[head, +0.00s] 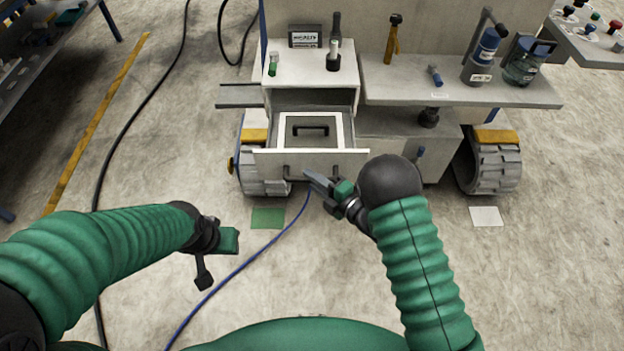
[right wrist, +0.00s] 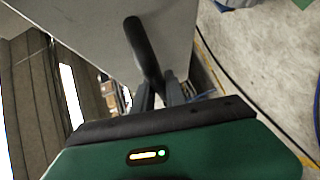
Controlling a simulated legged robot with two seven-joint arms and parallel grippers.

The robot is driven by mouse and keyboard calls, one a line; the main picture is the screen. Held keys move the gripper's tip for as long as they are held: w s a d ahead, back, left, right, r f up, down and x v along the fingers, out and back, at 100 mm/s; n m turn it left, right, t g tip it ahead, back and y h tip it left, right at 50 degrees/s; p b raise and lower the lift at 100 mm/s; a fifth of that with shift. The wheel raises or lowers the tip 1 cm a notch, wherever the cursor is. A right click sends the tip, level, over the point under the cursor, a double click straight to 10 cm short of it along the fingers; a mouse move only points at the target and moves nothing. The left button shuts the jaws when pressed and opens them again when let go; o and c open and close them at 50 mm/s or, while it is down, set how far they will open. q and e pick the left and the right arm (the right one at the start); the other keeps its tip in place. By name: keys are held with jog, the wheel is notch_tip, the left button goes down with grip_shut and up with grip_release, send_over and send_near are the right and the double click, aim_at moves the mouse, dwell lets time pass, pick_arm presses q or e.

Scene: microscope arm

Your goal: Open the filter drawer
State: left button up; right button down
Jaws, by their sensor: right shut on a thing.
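The filter drawer (head: 268,160) sticks out from the front of the grey cart, and its inside shows from above. A grey panel with a black handle (head: 310,131), edged by a white frame, lies in it. My right gripper (head: 316,181) is at the drawer's front face, shut on the dark bar handle (right wrist: 146,52), which stands out between the fingers in the right wrist view. My left gripper (head: 217,250) hangs over the floor at the left, away from the drawer; its finger gap is unclear.
The cart top (head: 295,78) and side shelf (head: 400,92) carry bottles, a hammer (head: 392,40) and small items. Wheels flank the drawer. A blue cable (head: 245,265) runs along the floor below it. Floor in front is mostly clear.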

jog(key=shift+f, duration=0.2)
jog(key=c, duration=1.4)
grip_release()
jog(key=shift+w, duration=0.1)
jog(key=shift+o, duration=0.2)
jog(key=shift+r, duration=0.1)
jog(key=shift+s+d, duration=0.2)
jog(key=shift+d, duration=0.05)
jog(key=p+v, duration=0.1)
jog(key=v, duration=1.5)
jog(key=shift+s, duration=0.15)
